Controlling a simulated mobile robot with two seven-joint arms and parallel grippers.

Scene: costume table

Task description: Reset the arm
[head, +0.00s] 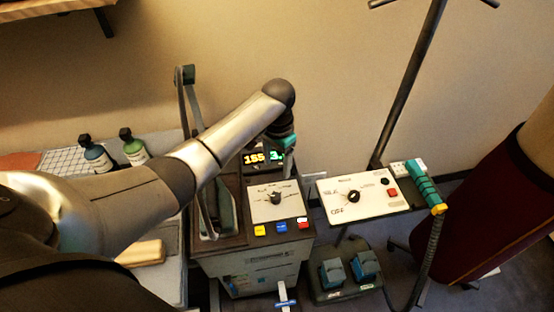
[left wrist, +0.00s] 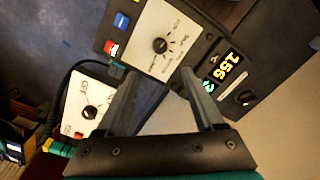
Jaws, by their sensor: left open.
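My left arm reaches in from the left in the head view, over the machine. My left gripper (head: 287,143) is mostly hidden behind the end of the arm, by the lit display (head: 262,158). In the left wrist view its two fingers (left wrist: 160,82) are spread apart with nothing between them. Beyond them is the machine's white dial plate (left wrist: 165,42), with a black knob and blue and red buttons beside it. The lit display (left wrist: 225,72) is to the right of the fingers. My right gripper is not in view.
A white control box (head: 362,198) with a knob and teal-handled tool (head: 424,186) stands right of the machine, beside a dark pole (head: 408,85). Blue pedals (head: 350,268) are below. Two bottles (head: 132,147) stand left, behind my arm. A maroon garment form (head: 480,215) is far right.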

